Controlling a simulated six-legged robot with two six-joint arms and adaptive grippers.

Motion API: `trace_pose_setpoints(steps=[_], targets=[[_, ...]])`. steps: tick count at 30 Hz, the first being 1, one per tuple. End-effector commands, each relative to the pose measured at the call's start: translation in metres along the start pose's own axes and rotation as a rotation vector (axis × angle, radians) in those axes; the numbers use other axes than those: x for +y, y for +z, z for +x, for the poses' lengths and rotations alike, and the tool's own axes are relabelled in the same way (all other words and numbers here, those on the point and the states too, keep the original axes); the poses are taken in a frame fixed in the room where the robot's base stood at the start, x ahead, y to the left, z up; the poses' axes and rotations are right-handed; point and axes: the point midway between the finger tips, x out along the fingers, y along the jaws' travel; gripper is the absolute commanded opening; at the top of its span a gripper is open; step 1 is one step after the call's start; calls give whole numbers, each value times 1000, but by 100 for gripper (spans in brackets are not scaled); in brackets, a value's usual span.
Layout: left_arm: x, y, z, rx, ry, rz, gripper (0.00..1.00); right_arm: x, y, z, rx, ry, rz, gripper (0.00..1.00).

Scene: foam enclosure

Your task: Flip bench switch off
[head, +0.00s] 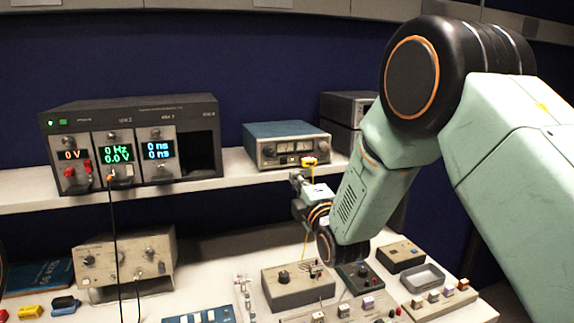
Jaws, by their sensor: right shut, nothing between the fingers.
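My right arm comes in from the right, bends down at the elbow and ends near the shelf's front edge. My right gripper (297,178) is small, dark and grey in the head view. It is shut and empty, in front of the shelf and just below the blue-topped instrument (287,129). I cannot tell from this view whether it touches anything. Which control is the bench switch is not clear. A grey box (298,289) with a black knob and small toggles sits on the bench below the gripper.
A dark rack unit (130,112) with lit displays stands on the shelf (100,195) at left. A beige instrument (125,260), small control boxes and a grey tray (422,277) crowd the bench.

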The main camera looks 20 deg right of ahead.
Motion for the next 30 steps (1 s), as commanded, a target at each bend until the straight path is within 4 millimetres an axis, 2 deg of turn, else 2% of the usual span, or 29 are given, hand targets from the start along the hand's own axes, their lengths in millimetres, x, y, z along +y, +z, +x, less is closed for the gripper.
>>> trace_pose_setpoints(steps=[6, 15, 21, 30], targets=[[0, 0, -6, 0, 0, 0, 50, 1, 0, 33, 0, 2, 0, 0], [0, 0, -13, 0, 0, 0, 50, 1, 0, 65, 0, 1, 0, 0], [0, 0, -14, 0, 0, 0, 50, 0, 0, 74, 0, -1, 0, 0], [0, 0, -14, 0, 0, 0, 50, 0, 0, 74, 0, 0, 0, 0]])
